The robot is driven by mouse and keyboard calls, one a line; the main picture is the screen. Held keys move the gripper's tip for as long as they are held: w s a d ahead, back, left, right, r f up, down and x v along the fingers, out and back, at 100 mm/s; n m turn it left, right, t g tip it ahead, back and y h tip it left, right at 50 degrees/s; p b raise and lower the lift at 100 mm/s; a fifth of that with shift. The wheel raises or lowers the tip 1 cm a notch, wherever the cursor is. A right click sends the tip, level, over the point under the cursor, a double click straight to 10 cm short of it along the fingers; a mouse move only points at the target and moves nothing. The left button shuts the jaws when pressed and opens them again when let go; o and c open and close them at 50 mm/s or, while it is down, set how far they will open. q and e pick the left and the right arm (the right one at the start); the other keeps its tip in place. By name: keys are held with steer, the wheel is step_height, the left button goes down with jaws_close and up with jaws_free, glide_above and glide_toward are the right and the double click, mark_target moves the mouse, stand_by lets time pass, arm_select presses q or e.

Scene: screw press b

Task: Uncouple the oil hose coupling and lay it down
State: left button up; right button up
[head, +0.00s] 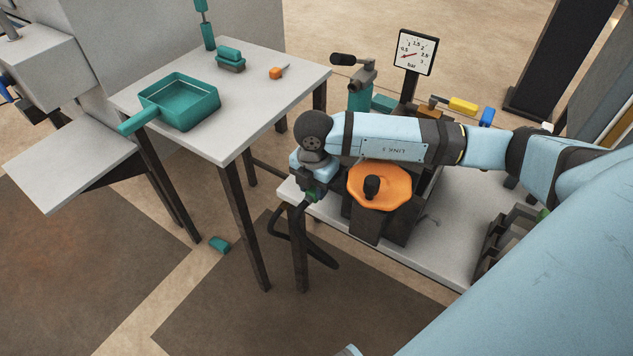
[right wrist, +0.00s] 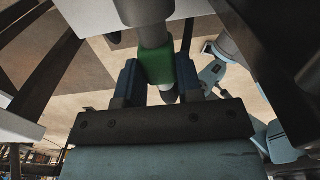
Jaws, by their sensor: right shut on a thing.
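The green oil hose coupling (right wrist: 155,66) sits between the fingers of my right gripper (right wrist: 155,88) in the right wrist view, with a grey metal fitting (right wrist: 150,14) directly above it. In the head view my right gripper (head: 312,192) is at the left front corner of the low bench, shut on the coupling, of which only a little green shows. A dark hose (head: 275,222) loops down from there beside the bench leg. I cannot tell whether the coupling is still joined to the fitting. My left gripper is not in view.
The low bench (head: 440,264) bears a press with an orange round part (head: 380,186) under my right forearm. A gauge (head: 414,52) stands behind. A grey table (head: 255,128) at left holds a teal pan (head: 183,100). A teal piece (head: 219,244) lies on the floor.

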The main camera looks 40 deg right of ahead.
mark_target(305, 198)
steer(key=shift+s+a, duration=0.25)
steer(key=shift+a, duration=0.3)
steer(key=shift+a, duration=0.2)
steer(key=shift+s+a+p, duration=0.2)
steer(key=shift+s+a, duration=0.1)
steer(key=shift+a, duration=0.2)
steer(key=shift+s+a+p, duration=0.15)
steer(key=shift+s+a, duration=0.1)
steer(key=shift+a, duration=0.25)
